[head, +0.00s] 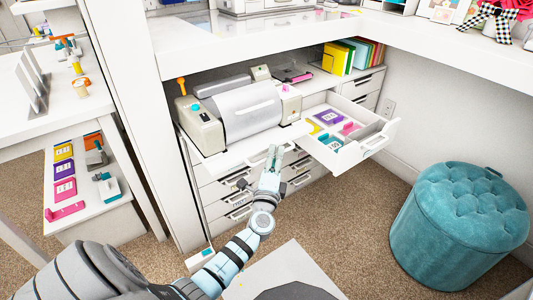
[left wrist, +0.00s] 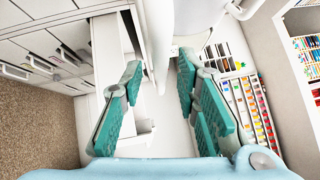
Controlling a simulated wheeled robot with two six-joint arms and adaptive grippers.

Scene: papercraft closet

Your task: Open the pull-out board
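The white pull-out board (head: 225,160) lies under the grey die-cutting machine (head: 250,108) in the closet, and its front part sticks out over the drawers. My left gripper (head: 274,155) is at the right part of the board's front edge in the head view. In the left wrist view its two teal-padded fingers (left wrist: 158,88) stand apart, with white surfaces behind and between them. I cannot tell whether a finger touches the board. My right gripper is not in view.
An open drawer (head: 378,146) with colourful craft items juts out right of my left gripper. Shut drawers (head: 228,190) lie below the board. A teal tufted stool (head: 460,225) stands at the right. A white upright panel (head: 150,120) is on the left.

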